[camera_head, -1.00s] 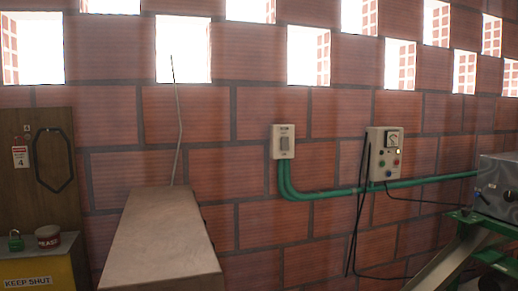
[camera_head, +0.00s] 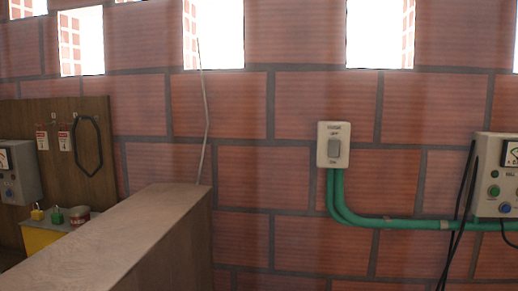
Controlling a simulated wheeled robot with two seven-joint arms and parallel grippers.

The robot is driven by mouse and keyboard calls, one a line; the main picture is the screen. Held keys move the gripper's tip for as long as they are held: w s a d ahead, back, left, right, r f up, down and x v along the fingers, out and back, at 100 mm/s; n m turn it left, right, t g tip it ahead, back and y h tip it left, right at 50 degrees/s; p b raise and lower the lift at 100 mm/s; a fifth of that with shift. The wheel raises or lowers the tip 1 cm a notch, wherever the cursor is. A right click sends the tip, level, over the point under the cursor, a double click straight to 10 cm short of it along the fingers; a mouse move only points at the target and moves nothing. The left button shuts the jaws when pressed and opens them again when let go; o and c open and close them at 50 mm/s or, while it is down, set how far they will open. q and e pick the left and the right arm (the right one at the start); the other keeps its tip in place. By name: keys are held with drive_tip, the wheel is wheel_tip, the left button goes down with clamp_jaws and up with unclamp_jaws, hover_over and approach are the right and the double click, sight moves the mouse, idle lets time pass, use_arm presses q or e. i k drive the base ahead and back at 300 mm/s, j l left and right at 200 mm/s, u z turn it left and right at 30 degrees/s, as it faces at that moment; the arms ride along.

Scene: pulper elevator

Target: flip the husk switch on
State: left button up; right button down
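A pale wall switch (camera_head: 333,145) with a grey rocker is mounted on the red block wall, right of centre. Small dark lettering shows above and below the rocker, too small to read surely. I cannot tell from here which way the rocker is tipped. Green conduit (camera_head: 345,210) runs from its underside and bends right along the wall. Neither of my grippers shows in the head view.
A control box (camera_head: 496,175) with a meter and coloured knobs hangs at the right edge, with black cables beside it. A brown ledge (camera_head: 110,235) juts out at lower left. Behind it are a wooden board (camera_head: 110,130), padlocks, a yellow box (camera_head: 38,238) and another meter box (camera_head: 18,170).

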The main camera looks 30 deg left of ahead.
sight(333, 145)
drive_tip(key=i+u, duration=0.7)
drive_tip(key=i, duration=0.25)
drive_tip(key=k+l, duration=0.05)
